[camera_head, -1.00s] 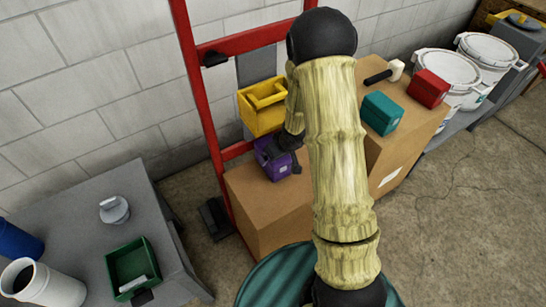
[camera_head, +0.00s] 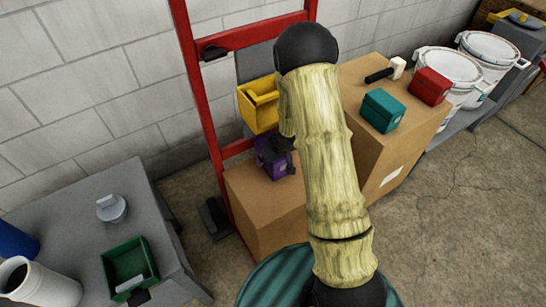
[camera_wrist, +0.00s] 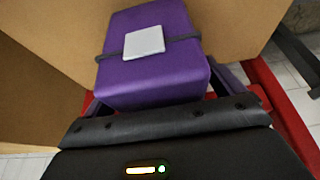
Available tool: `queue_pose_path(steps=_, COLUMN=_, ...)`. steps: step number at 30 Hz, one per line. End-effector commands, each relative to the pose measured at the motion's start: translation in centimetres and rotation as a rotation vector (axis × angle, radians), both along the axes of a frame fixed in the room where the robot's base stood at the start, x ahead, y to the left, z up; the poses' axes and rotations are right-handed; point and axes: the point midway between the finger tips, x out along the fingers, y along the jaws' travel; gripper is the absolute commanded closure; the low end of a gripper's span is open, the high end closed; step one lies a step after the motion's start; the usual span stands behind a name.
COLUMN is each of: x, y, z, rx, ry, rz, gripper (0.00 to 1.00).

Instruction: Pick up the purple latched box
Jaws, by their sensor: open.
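The purple latched box (camera_head: 272,160) sits on top of the lower cardboard box (camera_head: 268,205), beside the red frame. In the wrist view the purple box (camera_wrist: 155,55) fills the upper middle, with a dark strap and a pale square label on it. My gripper (camera_head: 283,145) is at the purple box and partly hides it in the head view. In the wrist view my gripper (camera_wrist: 160,105) is open, with its fingers on either side of the near end of the box. Whether the fingers touch it I cannot tell.
A yellow bin (camera_head: 258,105) is just above and behind the purple box, by the red frame (camera_head: 200,100). A teal box (camera_head: 382,110) and a red box (camera_head: 429,87) stand on the taller cardboard box (camera_head: 365,160) to the right. A grey table (camera_head: 75,215) is at left.

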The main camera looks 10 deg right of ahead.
Motion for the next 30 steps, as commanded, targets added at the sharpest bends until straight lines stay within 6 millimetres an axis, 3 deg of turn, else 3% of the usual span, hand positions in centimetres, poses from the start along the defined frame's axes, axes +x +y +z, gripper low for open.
queue_pose_path(steps=11, x=-0.03, y=-0.07, z=0.03, rx=0.000, ry=0.000, rz=-0.001, gripper=0.06)
queue_pose_path(steps=20, x=-0.04, y=-0.20, z=0.02, rx=0.000, ry=0.001, rz=-0.003, gripper=0.65)
queue_pose_path(steps=30, x=0.01, y=-0.10, z=0.22, rx=0.000, ry=-0.001, rz=-0.002, gripper=0.66)
